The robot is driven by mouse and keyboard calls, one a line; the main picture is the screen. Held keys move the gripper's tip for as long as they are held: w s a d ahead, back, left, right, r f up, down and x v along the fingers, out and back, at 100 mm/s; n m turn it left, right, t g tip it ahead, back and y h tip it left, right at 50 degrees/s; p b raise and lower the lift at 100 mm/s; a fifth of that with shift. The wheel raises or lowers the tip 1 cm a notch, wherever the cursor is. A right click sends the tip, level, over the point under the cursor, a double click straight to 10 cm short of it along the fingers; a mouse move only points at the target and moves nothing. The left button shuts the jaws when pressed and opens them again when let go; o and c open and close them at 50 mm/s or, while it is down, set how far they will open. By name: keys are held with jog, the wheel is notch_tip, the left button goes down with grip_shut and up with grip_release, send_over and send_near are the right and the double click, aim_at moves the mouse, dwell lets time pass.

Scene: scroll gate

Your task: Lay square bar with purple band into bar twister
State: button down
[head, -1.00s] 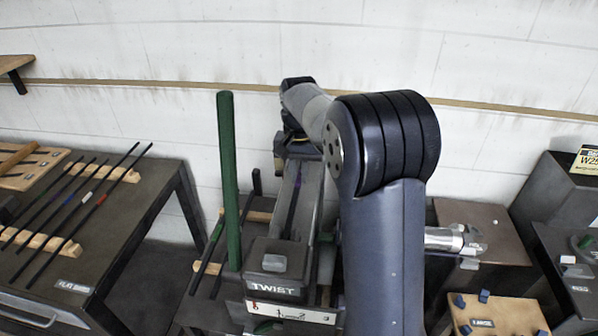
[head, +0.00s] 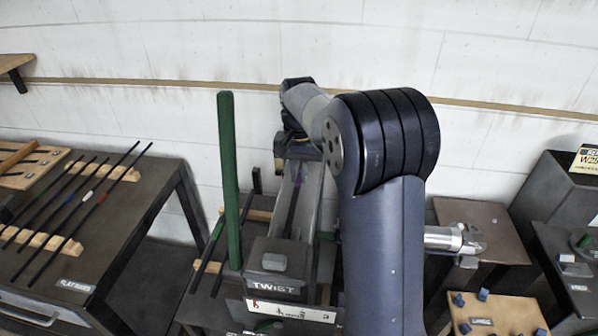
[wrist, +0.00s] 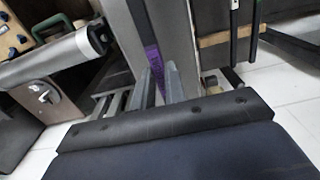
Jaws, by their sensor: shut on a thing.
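The square bar with the purple band shows in the wrist view, its purple band (wrist: 152,62) close to my gripper (wrist: 161,82). My gripper is shut on the bar, its two fingers on either side of it just below the band. In the head view the dark bar (head: 294,200) lies lengthwise along the trough of the bar twister (head: 273,262), which is labelled TWIST and has a tall green lever (head: 229,180) at its left. My arm hides the gripper in the head view. Whether the bar rests on the bed is unclear.
At the left, a dark table (head: 130,215) labelled FLAT BARS holds several bars with coloured bands on wooden racks. A white wall is behind.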

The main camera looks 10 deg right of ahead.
jog(key=shift+f, duration=0.1)
jog(key=c, duration=1.4)
grip_release()
jog(key=shift+o, duration=0.2)
notch_tip(320, 180, up, 11)
jog(key=shift+f, duration=0.2)
notch_tip(320, 180, down, 10)
jog(key=shift+f, duration=0.1)
